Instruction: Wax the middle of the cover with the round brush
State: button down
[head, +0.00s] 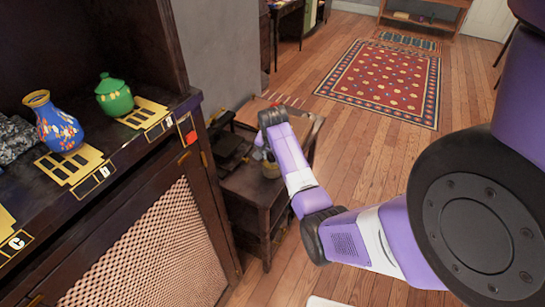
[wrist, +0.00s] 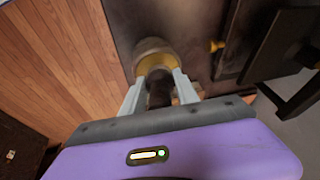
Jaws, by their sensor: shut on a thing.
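My gripper (wrist: 159,84) is shut on the dark handle of the round brush (wrist: 153,60), which has a wide yellowish head. In the wrist view the brush head points away from my gripper, over a dark, smooth surface; I cannot tell whether it touches. In the head view my gripper is over the small dark side table (head: 247,187), mostly hidden by my purple arm, and the brush shows as a pale yellowish patch (head: 271,169). No cover can be clearly made out; dark flat items (head: 229,150) lie at the table's left side.
A dark cabinet at left carries a blue patterned vase (head: 60,122), a green lidded pot (head: 114,96) and gold label plates (head: 70,165). Its mesh door (head: 150,255) faces the floor. A red patterned rug (head: 385,82) lies on the open wooden floor behind.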

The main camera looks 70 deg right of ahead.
jog(key=shift+a+f, duration=0.1)
jog(key=shift+f, duration=0.7)
dwell(1.9)
notch_tip(320, 180, up, 7)
jog(key=p, duration=0.6)
jog(key=shift+r+p, duration=0.15)
jog(key=shift+p, duration=0.2)
dwell(0.7)
